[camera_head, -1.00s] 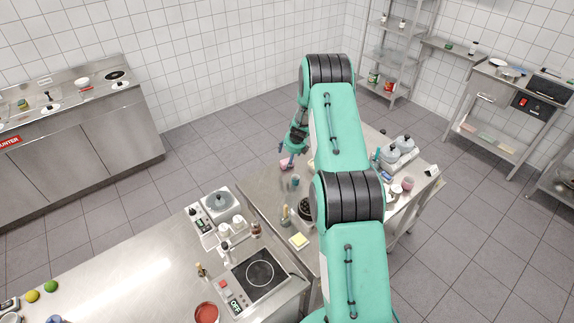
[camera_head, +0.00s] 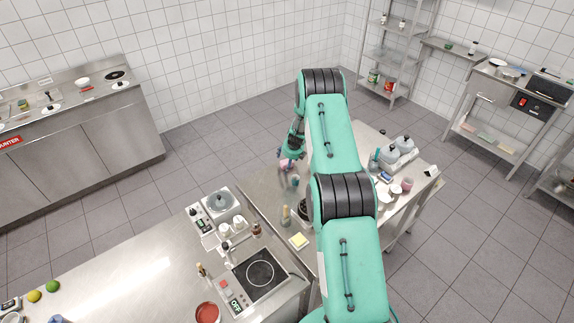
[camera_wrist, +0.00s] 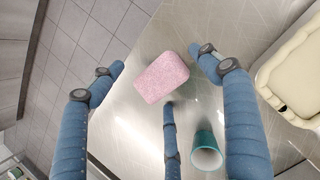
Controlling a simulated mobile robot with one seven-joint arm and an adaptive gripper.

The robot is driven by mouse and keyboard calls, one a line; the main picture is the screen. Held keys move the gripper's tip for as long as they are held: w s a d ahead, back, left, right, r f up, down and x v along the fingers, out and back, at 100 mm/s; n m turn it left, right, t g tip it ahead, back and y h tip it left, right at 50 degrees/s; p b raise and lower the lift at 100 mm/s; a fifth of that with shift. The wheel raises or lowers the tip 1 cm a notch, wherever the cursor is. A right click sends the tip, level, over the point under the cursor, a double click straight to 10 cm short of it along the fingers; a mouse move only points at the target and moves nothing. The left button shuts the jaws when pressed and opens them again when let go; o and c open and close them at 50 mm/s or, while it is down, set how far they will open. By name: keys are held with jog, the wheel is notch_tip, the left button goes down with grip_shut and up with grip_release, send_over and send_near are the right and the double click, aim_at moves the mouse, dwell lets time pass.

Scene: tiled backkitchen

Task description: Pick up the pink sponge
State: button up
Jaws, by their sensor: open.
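The pink sponge (camera_wrist: 162,78) is a speckled block on the steel table, near the table's edge. In the wrist view my gripper (camera_wrist: 160,85) is open, with its blue fingers spread on both sides of the sponge and a third finger pointing at its near side. I cannot tell whether any finger touches it. In the head view my gripper (camera_head: 289,165) is at the table's left part, and the sponge (camera_head: 286,164) shows only as a small pink patch, partly hidden by the gripper.
A teal cup (camera_wrist: 206,152) stands close to the right finger in the wrist view. A cream tray-like item (camera_wrist: 292,75) lies further right. Tiled floor lies beyond the table edge.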

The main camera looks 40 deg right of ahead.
dwell(0.5)
jog(key=c, duration=1)
notch_tip(320, 180, up, 10)
jog(key=shift+b, duration=0.45)
dwell(0.4)
